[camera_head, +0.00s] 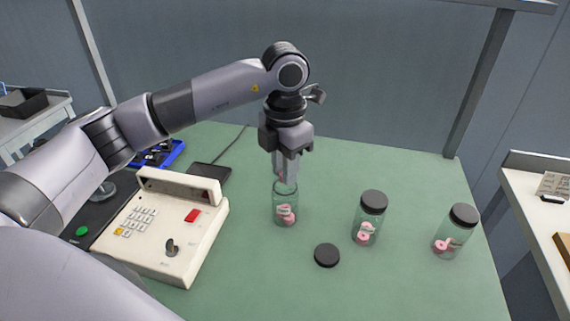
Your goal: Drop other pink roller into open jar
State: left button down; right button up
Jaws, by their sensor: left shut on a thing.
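The open jar (277,209) is clear glass and stands upright on the green table with pink rollers (287,213) inside it. My left gripper (286,178) points straight down over the jar's mouth. Its fingers are shut on a pink roller (279,172), of which only a small pink edge shows between and beside the fingers. The fingertips are at about the height of the jar's rim; I cannot tell whether they are inside it. A loose black lid (327,255) lies flat on the table in front of the jar. My right gripper is not in view.
Two closed jars with black lids, one at the middle right (365,232) and one farther right (448,242), hold pink rollers. A cream keypad machine (160,226) stands at the left. A blue tray (172,151) lies behind it. The front right of the green table (400,285) is clear.

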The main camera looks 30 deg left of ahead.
pick_arm(q)
jog(key=shift+f, duration=0.35)
jog(key=c, duration=0.9)
grip_release()
jog(key=shift+r+b, duration=0.3)
jog(key=shift+r, duration=3.3)
jog(key=shift+s, duration=0.1)
